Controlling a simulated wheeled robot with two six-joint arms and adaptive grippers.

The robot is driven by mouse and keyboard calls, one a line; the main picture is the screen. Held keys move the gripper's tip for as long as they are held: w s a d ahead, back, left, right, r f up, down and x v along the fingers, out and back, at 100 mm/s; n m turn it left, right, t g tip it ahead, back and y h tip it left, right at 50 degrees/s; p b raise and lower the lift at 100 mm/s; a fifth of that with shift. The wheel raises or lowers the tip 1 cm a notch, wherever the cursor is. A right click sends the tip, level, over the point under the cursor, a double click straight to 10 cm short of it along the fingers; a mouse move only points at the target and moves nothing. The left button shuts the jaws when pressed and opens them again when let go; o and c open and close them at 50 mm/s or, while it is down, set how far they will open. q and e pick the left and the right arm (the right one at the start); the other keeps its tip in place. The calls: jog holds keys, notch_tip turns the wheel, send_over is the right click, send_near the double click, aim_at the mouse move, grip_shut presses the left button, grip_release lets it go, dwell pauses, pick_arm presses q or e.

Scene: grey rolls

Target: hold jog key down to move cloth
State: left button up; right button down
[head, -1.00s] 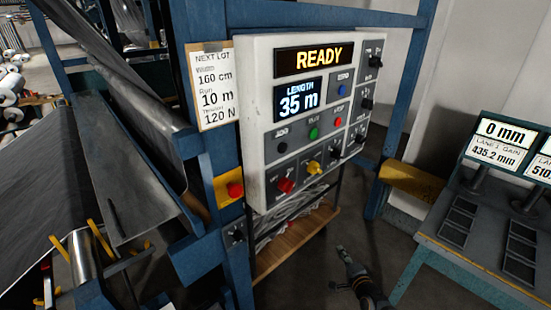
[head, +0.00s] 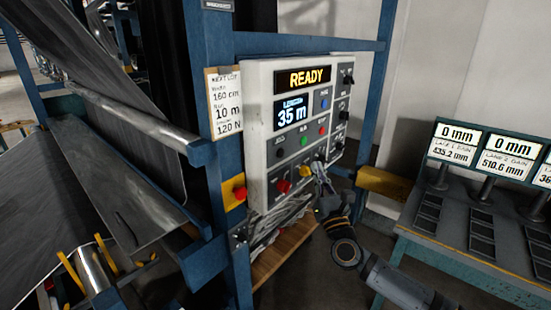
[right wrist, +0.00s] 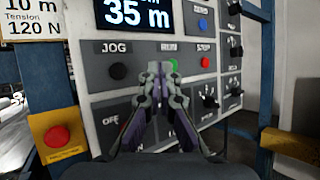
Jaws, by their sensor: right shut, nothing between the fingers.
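The jog key is a black round button (head: 281,152) on the grey control panel (head: 262,85), whose display reads READY and 35 m. It shows in the right wrist view (right wrist: 117,71) under the label JOG. My right gripper (head: 318,165) is shut and empty in front of the panel's lower right part. In the right wrist view its fingertips (right wrist: 154,68) appear right of the jog key and partly cover the green button (right wrist: 173,65); contact cannot be seen. The grey cloth (head: 130,120) hangs over rollers at left. My left gripper is not in view.
A red stop button on a yellow plate (head: 239,193) sits left of the panel. A blue post (head: 203,80) and a paper card (head: 224,104) stand left. A console with screens (head: 470,205) is at right.

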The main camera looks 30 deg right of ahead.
aim_at(281, 153)
jog(key=shift+s+a+r+m, duration=0.15)
jog(key=shift+a+r+m, duration=0.1)
jog(key=shift+r+m, duration=0.35)
pick_arm(q)
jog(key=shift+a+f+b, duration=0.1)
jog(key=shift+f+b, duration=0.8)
jog(key=shift+b, duration=0.05)
pick_arm(e)
jog(key=w+a, duration=0.3)
jog(key=w, duration=0.5)
jog(key=shift+a, duration=0.25)
jog(key=shift+w+f, duration=0.1)
jog(key=shift+w, duration=0.05)
jog(key=shift+w+a, duration=0.2)
jog(key=shift+w, duration=0.1)
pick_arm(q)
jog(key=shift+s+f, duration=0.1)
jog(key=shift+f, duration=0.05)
pick_arm(e)
jog(key=shift+w+a, duration=0.15)
jog(key=shift+w, duration=0.2)
dwell(4.4)
